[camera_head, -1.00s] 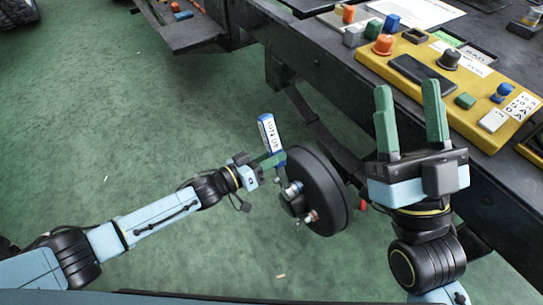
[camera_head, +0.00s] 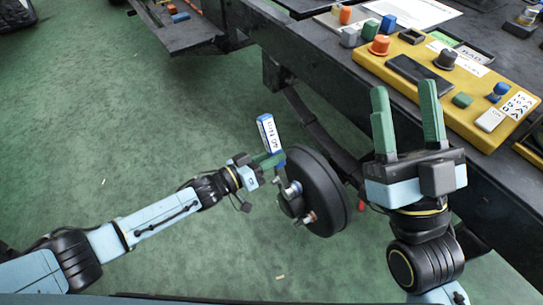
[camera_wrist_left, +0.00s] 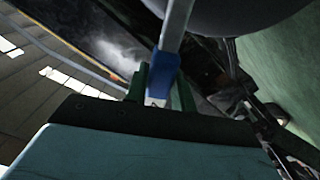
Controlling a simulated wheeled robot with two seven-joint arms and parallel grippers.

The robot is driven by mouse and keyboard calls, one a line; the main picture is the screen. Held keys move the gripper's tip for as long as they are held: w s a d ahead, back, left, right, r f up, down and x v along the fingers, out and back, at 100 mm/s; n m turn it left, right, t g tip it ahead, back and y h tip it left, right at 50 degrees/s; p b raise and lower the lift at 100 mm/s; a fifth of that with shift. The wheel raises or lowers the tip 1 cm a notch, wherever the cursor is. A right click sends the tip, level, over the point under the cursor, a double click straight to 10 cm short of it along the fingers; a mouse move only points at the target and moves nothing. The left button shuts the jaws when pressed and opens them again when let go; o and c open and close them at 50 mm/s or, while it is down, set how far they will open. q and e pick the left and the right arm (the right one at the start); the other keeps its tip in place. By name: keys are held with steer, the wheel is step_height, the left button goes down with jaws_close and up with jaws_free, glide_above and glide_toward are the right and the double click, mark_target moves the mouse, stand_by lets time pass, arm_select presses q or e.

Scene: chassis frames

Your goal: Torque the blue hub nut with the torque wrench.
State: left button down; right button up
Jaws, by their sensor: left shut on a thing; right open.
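The torque wrench (camera_head: 267,132) has a blue-edged grip with a white label. My left gripper (camera_head: 269,161) is shut on it, beside the wheel hub. In the left wrist view the wrench's blue part (camera_wrist_left: 165,72) sits between the green fingers (camera_wrist_left: 163,90), with a grey shaft running up towards a dark round shape. The dark hub drum (camera_head: 325,190) carries metal studs or nuts on its left face. The wrench's lower end is close to the upper one (camera_head: 293,189); I cannot tell whether it is seated. The nut's blue colour is not clear. My right gripper (camera_head: 405,103) is open and empty.
A dark workbench (camera_head: 325,62) runs along the upper right. On it are a yellow panel (camera_head: 415,50) with knobs and several small coloured blocks. A dark axle beam (camera_head: 310,118) lies behind the hub. Green floor (camera_head: 150,130) is free at the left.

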mark_target(278, 170)
arm_select(q)
steer(key=shift+s+d+r+m+p, duration=0.4)
steer(key=shift+s+m+p, duration=0.1)
steer(key=shift+m, duration=0.15)
steer(key=shift+s+d+r+m+p, duration=0.3)
steer(key=shift+s+d+m+p, duration=0.15)
steer(key=shift+m, duration=0.2)
steer(key=shift+s, duration=0.15)
steer(key=shift+s+d+r+m+p, duration=0.15)
steer(key=shift+s+d+m+p, duration=0.35)
steer(key=shift+m, duration=0.2)
steer(key=shift+a, duration=0.1)
steer(key=shift+w+a+f+n+b, duration=0.25)
steer(key=shift+w+a+n, duration=0.1)
steer(key=shift+w+n, duration=0.2)
steer(key=shift+w+a+f+n+b, duration=0.15)
steer(key=shift+w+a+n+b, duration=0.1)
steer(key=shift+w+a+n, duration=0.25)
steer(key=shift+s, duration=0.15)
